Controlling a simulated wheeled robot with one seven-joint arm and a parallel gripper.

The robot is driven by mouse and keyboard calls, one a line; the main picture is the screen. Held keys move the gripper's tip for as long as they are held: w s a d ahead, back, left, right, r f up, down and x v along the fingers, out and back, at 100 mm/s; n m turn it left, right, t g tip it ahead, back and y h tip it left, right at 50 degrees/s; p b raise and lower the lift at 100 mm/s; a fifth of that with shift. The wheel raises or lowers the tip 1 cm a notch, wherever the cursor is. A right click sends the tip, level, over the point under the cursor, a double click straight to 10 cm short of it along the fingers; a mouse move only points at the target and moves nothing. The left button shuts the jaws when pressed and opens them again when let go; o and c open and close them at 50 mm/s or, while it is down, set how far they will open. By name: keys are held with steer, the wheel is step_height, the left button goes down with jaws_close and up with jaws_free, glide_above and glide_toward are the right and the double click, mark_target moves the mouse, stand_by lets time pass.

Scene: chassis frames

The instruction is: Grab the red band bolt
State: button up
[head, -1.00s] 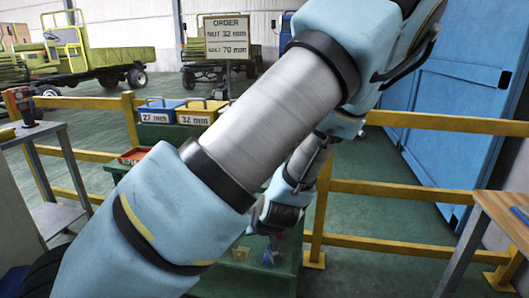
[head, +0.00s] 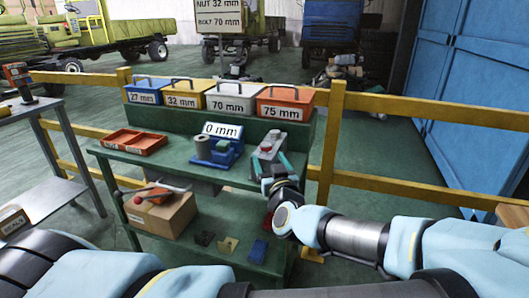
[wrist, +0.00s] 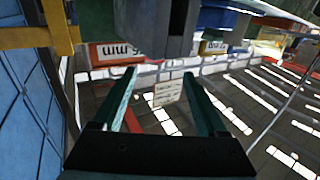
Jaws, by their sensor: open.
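I cannot make out the red band bolt for certain. In the head view a small grey piece with red on it (head: 268,146) shows on the bench top at my gripper (head: 270,170), and it may be the bolt. Its shape is too small and partly covered to tell. Another red patch (head: 267,220) shows low behind my wrist, near a blue block (head: 258,251) on the lower shelf. My gripper's two teal fingers are apart. In the wrist view my gripper (wrist: 167,85) has nothing between its fingertips, and a grey block (wrist: 180,35) stands beyond them.
The green bench (head: 170,165) carries a red tray (head: 134,142), a blue fixture marked 0 mm (head: 220,148) and labelled bins, including the orange 75 mm bin (head: 286,103). A cardboard box (head: 160,212) sits below. A yellow rail (head: 430,112) runs behind the bench.

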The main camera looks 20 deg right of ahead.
mark_target(267, 149)
steer(key=p+x, duration=0.1)
steer(key=x, duration=0.2)
steer(key=shift+d+p+x, duration=0.2)
steer(key=shift+p+x, duration=0.5)
steer(key=shift+x, duration=0.7)
steer(key=shift+d+p+x, duration=0.2)
steer(key=shift+p+x, duration=0.5)
steer(key=shift+x, duration=0.7)
steer(key=shift+s+f, duration=0.15)
steer(key=shift+c, duration=0.4)
jaws_close()
